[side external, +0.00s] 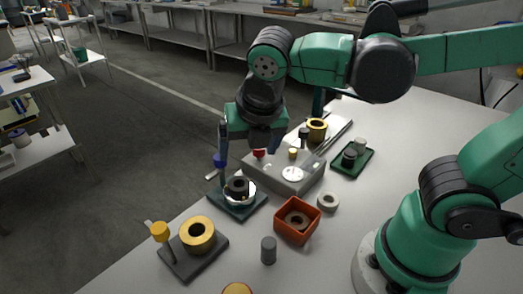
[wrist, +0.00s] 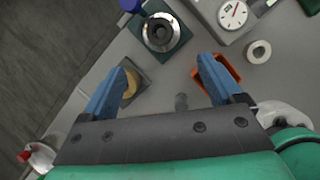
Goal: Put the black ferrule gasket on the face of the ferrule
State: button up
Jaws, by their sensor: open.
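The ferrule (side external: 250,196) shows as a bright round metal face on a dark green plate (side external: 226,206); the wrist view shows it (wrist: 175,36) at upper middle. A black ring-like piece (side external: 238,186) sits at its centre; I cannot tell whether this is the gasket. A dark brownish ring (side external: 297,219) lies in the orange-red square bin (side external: 283,231), which is partly behind a finger in the wrist view (wrist: 236,78). My gripper (side external: 248,165) is open, its blue fingers (wrist: 163,68) wide apart with nothing between them, above the table near the ferrule.
A grey box with a dial (side external: 311,180) stands behind the ferrule. A yellow ring (side external: 198,234) on a dark base is at front left. A grey cylinder (side external: 268,250), a pale ring (side external: 328,201) and a green tray (side external: 366,168) are nearby. Bare table lies at front right.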

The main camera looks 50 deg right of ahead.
jog(key=d+m+t, duration=0.1)
jog(key=m, duration=0.8)
jog(key=d+f+m+t+y, duration=0.1)
jog(key=d+m, duration=0.1)
jog(key=m, duration=0.8)
jog(key=d+m+t, duration=0.1)
jog(key=d+m, duration=0.1)
jog(key=m, duration=0.8)
jog(key=shift+s+d+f+y, duration=0.15)
jog(key=shift+s+d+y, duration=0.1)
jog(key=shift+y, duration=0.15)
